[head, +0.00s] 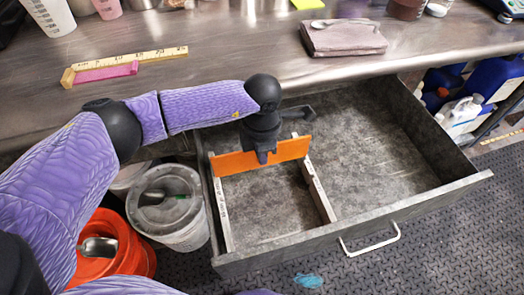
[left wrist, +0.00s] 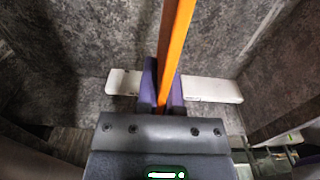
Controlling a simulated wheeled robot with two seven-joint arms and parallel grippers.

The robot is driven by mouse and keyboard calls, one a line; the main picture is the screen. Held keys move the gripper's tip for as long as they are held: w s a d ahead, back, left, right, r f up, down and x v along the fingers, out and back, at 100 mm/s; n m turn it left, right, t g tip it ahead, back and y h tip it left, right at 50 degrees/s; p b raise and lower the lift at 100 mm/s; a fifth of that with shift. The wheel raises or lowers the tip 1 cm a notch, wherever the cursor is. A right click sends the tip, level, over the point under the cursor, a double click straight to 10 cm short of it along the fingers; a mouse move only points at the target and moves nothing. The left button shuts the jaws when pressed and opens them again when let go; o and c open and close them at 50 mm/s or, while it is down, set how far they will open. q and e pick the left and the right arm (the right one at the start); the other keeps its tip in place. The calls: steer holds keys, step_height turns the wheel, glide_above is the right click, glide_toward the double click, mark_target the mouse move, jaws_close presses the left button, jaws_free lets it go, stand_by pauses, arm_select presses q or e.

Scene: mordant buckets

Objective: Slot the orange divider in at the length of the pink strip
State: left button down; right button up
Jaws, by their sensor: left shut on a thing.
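The orange divider (head: 236,164) is held crosswise over the left part of an open grey drawer (head: 390,135). My left gripper (head: 262,156) is shut on its upper middle. The divider also shows between the purple fingers in the left wrist view (left wrist: 178,45). Its ends lie near the left notched rail (head: 222,208) and the right notched rail (head: 319,192); I cannot tell whether they sit in slots or hover above. The pink strip (head: 106,73) lies on the steel counter along a yellow ruler (head: 130,61). My right gripper is not in view.
A folded cloth with a spoon (head: 343,38) lies on the counter behind the drawer. A lidded bucket (head: 170,205) and an orange bucket with a scoop (head: 115,245) stand left of the drawer. White jugs (head: 460,115) stand at right. The drawer's right part is empty.

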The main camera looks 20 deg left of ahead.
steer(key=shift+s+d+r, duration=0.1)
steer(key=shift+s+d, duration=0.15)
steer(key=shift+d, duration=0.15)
arm_select(q)
steer(key=shift+f, duration=0.15)
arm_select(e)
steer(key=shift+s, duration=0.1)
arm_select(q)
steer(key=shift+f, duration=0.35)
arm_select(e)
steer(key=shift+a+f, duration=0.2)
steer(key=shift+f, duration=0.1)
arm_select(q)
steer(key=shift+f+b, duration=0.2)
steer(key=shift+b, duration=0.2)
steer(key=shift+f, duration=0.35)
steer(key=shift+f+b, duration=0.1)
steer(key=shift+b, duration=0.2)
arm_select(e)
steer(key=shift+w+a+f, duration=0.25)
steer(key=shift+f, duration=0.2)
arm_select(q)
steer(key=shift+f, duration=0.3)
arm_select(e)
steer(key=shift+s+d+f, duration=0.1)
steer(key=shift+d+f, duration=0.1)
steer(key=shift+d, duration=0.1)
